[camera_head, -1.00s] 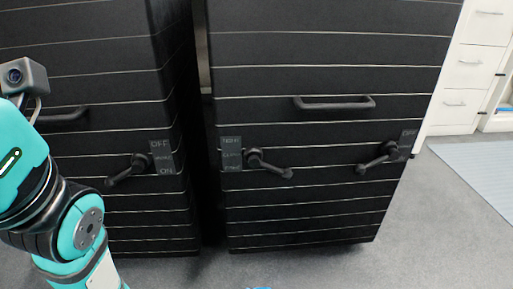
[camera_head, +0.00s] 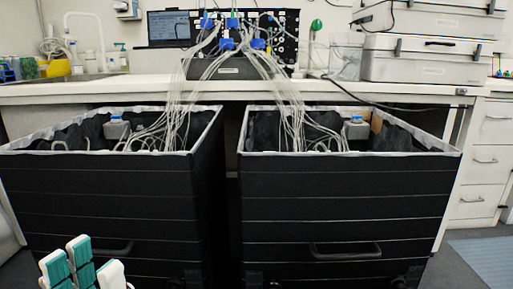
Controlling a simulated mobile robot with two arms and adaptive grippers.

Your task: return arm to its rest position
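My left gripper (camera_head: 82,266) shows at the bottom left edge of the head view, with teal and white finger parts pointing up. It is in front of the left black box, and nothing is seen held in it. The spacing of its fingertips is unclear, so I cannot tell whether it is open or shut. The rest of my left arm is below the picture. My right gripper is not in view.
Two black boxes, left (camera_head: 108,199) and right (camera_head: 345,207), stand side by side with open tops, holding tubing and blue-capped bottles. Behind them is a white bench (camera_head: 75,91) with a laptop (camera_head: 169,28) and grey cases (camera_head: 428,58). Floor shows at right.

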